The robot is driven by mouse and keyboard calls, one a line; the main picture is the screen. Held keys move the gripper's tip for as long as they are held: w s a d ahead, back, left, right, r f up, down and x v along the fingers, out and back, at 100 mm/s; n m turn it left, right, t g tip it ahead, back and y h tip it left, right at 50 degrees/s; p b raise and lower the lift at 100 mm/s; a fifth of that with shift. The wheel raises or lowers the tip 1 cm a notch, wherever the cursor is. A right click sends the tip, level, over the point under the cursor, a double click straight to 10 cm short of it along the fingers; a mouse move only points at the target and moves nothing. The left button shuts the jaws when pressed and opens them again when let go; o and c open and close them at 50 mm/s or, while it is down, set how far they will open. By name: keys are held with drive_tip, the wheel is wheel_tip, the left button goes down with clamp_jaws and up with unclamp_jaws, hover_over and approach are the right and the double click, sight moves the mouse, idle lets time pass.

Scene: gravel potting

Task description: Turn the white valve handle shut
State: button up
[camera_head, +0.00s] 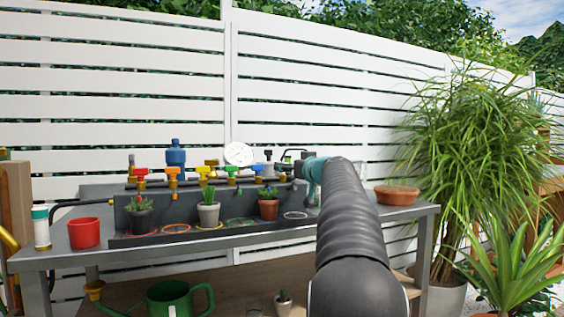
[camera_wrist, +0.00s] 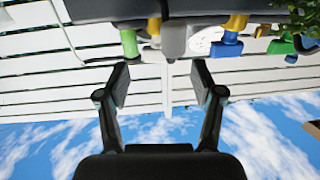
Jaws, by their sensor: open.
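My gripper (camera_wrist: 160,80) is open and empty in the wrist view, its two fingers apart with fence and sky behind. I cannot make out the white valve handle for certain. A pale grey piece (camera_wrist: 173,40) hangs beyond the fingertips in that upside-down view, apart from them; I cannot tell whether it is the handle. In the head view a dark pipe with red (camera_head: 142,171), orange (camera_head: 173,170), yellow (camera_head: 203,170) and green (camera_head: 231,169) handles runs along the bench back.
Potted plants stand before the pipe on the grey bench (camera_head: 75,258). A red pot (camera_head: 84,233) and white bottle (camera_head: 41,226) stand left, a terracotta bowl (camera_head: 396,194) right. A round white dial (camera_head: 238,154) rises behind the pipe. A green watering can (camera_head: 170,300) sits below.

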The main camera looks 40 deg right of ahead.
drive_tip(key=shift+w+d+p, duration=0.2)
drive_tip(key=shift+w+p, duration=0.2)
drive_tip(key=shift+w, duration=0.8)
drive_tip(key=shift+w+d+p, duration=0.15)
drive_tip(key=shift+w+p, duration=0.2)
drive_tip(key=shift+w, duration=0.8)
